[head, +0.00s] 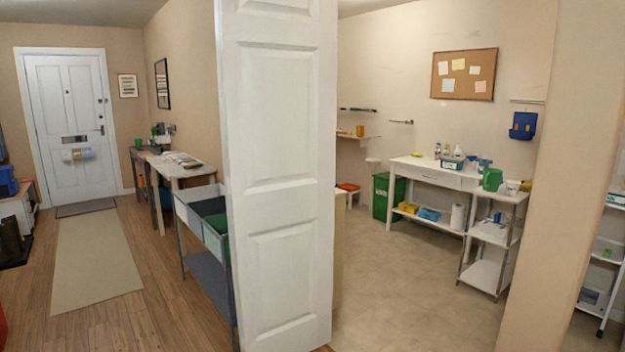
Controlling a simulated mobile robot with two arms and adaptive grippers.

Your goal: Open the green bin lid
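A green bin (381,200) stands on the floor of the room on the right, against the back wall and just left of a white table. It is far from me, beyond the white door. It is upright and its top looks closed, though it is too small to be sure of the lid. Neither of my grippers is in view.
A white panelled door (277,180) stands close in front. A cart (203,235) with bins stands left of it. The white table (432,173) and a small shelf cart (493,240) line the right room. Its tiled floor (400,290) is clear.

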